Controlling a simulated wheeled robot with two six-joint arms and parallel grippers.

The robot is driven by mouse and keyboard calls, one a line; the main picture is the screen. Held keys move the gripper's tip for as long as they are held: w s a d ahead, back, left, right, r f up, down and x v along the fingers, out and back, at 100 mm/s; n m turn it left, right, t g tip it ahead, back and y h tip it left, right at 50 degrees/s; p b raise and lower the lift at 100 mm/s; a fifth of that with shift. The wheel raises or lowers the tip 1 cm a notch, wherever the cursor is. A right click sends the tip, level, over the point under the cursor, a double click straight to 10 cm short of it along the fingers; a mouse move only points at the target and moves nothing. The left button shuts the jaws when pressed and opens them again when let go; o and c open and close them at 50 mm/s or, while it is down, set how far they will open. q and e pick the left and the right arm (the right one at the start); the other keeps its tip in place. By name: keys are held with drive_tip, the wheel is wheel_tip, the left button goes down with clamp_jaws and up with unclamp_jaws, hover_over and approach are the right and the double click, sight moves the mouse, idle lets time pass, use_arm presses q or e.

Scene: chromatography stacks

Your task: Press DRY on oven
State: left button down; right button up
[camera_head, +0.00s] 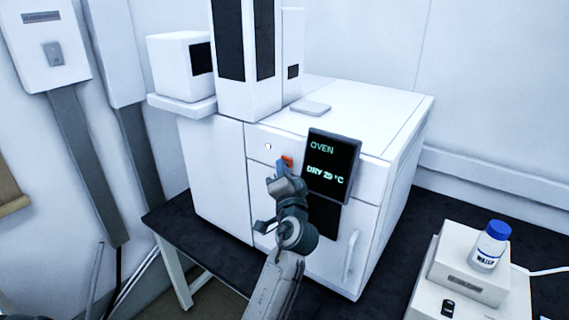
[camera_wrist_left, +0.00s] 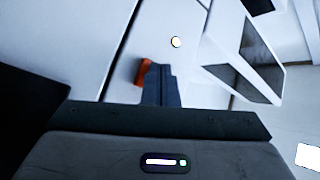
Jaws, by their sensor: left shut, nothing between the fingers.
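The white oven (camera_head: 340,245) stands on a dark bench, with a black display (camera_head: 332,164) reading "OVEN" and "DRY 29 °C"; the middle digits are hard to read. An orange button (camera_head: 287,160) sits on its front, left of the display. My left gripper (camera_head: 281,168) is shut and empty, its tips at the button's lower edge. In the left wrist view the fingertips (camera_wrist_left: 160,72) overlap the orange button (camera_wrist_left: 144,72) and hide part of it. I cannot tell whether they touch it. My right gripper is not in view.
A small round light (camera_head: 268,146) is left of the button. The oven's door handle (camera_head: 350,256) sticks out at lower right. A blue-capped bottle (camera_head: 490,247) stands on a white device (camera_head: 470,268) at the right. Dark bench top lies between them.

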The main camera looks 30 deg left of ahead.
use_arm(q)
drive_tip(key=shift+s, duration=0.85)
drive_tip(key=s, duration=0.5)
drive_tip(key=shift+a+p, duration=0.25)
drive_tip(key=shift+p, duration=0.1)
idle(0.5)
